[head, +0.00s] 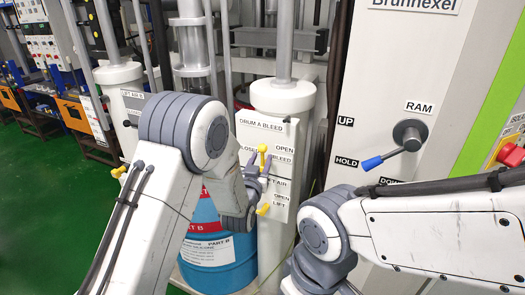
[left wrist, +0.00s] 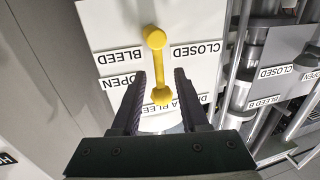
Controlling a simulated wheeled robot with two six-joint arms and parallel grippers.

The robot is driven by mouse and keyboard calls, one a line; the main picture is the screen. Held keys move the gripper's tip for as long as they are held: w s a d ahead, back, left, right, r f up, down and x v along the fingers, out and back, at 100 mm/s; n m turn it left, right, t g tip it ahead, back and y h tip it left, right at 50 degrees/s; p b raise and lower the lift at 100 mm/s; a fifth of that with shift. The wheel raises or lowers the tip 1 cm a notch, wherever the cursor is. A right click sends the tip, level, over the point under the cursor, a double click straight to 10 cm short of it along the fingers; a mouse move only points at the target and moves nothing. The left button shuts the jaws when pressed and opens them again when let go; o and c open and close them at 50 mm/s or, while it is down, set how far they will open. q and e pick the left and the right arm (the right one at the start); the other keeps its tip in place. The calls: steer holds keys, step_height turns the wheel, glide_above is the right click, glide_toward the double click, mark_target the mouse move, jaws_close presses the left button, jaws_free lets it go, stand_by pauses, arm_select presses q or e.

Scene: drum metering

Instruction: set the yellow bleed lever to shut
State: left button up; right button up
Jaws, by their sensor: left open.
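The yellow bleed lever (head: 262,150) is on the white panel under the DRUM A BLEED label, between the CLOSED and OPEN labels. In the left wrist view, which looks turned over, the yellow lever (left wrist: 157,65) runs from its round pivot to a knob on the side of the DRUM A BLEED label. My left gripper (head: 259,164) is at the panel, just by this lever. In the left wrist view its open fingers (left wrist: 160,80) stand on either side of the knob end; contact cannot be told. My right gripper is not in view.
A second yellow lever (head: 263,208) is just below, by the lift air labels. A blue drum (head: 222,265) stands beneath. To the right are the RAM lever (head: 391,156) with a blue grip and a red button (head: 511,155). My right arm crosses the lower right.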

arm_select(q)
steer(key=shift+w+d+p, duration=0.2)
steer(key=shift+w+p, duration=0.1)
steer(key=shift+w, duration=0.8)
jaws_close()
stand_by(0.7)
